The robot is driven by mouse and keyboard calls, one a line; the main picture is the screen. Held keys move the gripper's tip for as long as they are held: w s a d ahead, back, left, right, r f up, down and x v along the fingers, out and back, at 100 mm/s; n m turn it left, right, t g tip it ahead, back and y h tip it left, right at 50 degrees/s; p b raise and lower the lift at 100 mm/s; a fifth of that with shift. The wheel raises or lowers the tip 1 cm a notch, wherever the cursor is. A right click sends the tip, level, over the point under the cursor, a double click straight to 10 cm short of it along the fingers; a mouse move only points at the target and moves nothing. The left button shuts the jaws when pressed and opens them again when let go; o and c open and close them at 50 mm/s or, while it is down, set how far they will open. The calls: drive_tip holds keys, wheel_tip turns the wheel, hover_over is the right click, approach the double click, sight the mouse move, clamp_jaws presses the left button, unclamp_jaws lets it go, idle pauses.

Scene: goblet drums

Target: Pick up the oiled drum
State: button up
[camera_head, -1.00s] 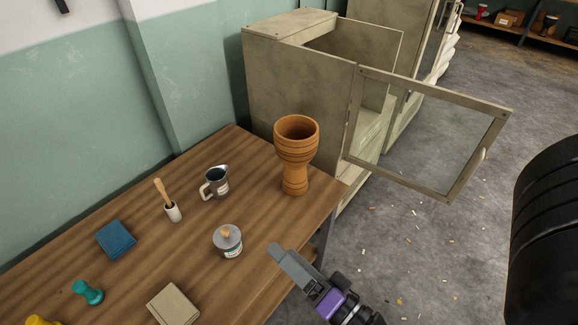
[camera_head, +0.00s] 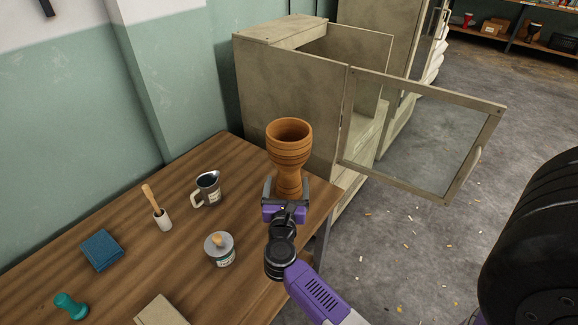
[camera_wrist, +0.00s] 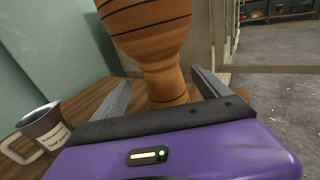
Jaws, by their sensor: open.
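The drum (camera_head: 289,146) is an orange-brown goblet shape with dark rings. It stands upright near the far right corner of the wooden table (camera_head: 133,199). My gripper (camera_head: 287,184) is open at the drum's narrow lower stem, in front of it. In the wrist view, the drum (camera_wrist: 150,40) rises between the two spread fingers of my gripper (camera_wrist: 163,90), one finger on each side of the stem. I cannot tell whether either finger touches it. The drum's foot is partly hidden by my gripper.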

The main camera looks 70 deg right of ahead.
drive_tip(key=x, duration=0.6)
drive_tip(key=shift+d, duration=0.45)
clamp_jaws()
drive_tip(key=shift+r, duration=0.1)
